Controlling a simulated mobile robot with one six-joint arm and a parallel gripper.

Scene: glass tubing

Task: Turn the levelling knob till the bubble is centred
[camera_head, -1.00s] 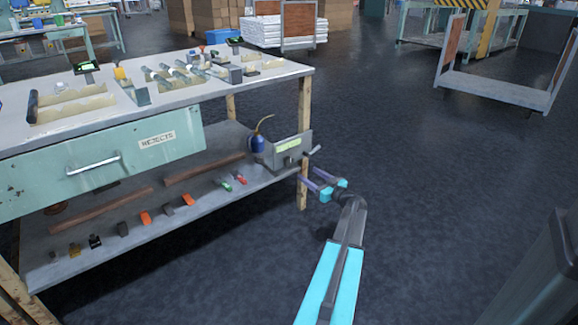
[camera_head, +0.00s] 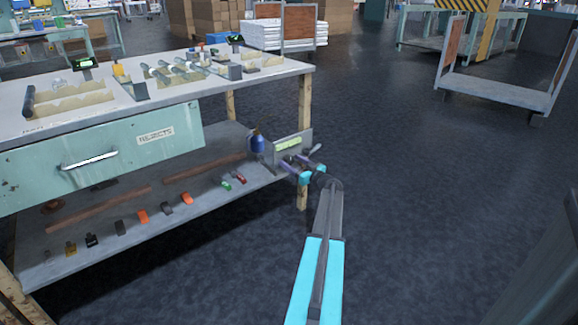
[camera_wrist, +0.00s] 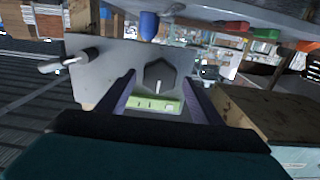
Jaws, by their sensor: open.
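The spirit level's grey plate (camera_head: 305,138) stands at the right end of the bench's lower shelf, with a yellow-green vial (camera_head: 288,144). In the wrist view the vial (camera_wrist: 153,104) lies beyond my fingers and has dark marks; I cannot make out the bubble. A dark, roughly six-sided knob (camera_wrist: 159,73) with a pale line on it sits on the plate, between the lines of my two fingers. My gripper (camera_head: 291,160) is open and empty in front of the plate, and its purple fingers also show in the wrist view (camera_wrist: 160,88). Contact with the knob cannot be seen.
A pale handle (camera_head: 314,149) sticks out beside the plate; it also shows in the wrist view (camera_wrist: 65,62). A blue oil can (camera_head: 257,142) stands just left of the plate. A wooden bench leg (camera_head: 302,192) is close below my gripper.

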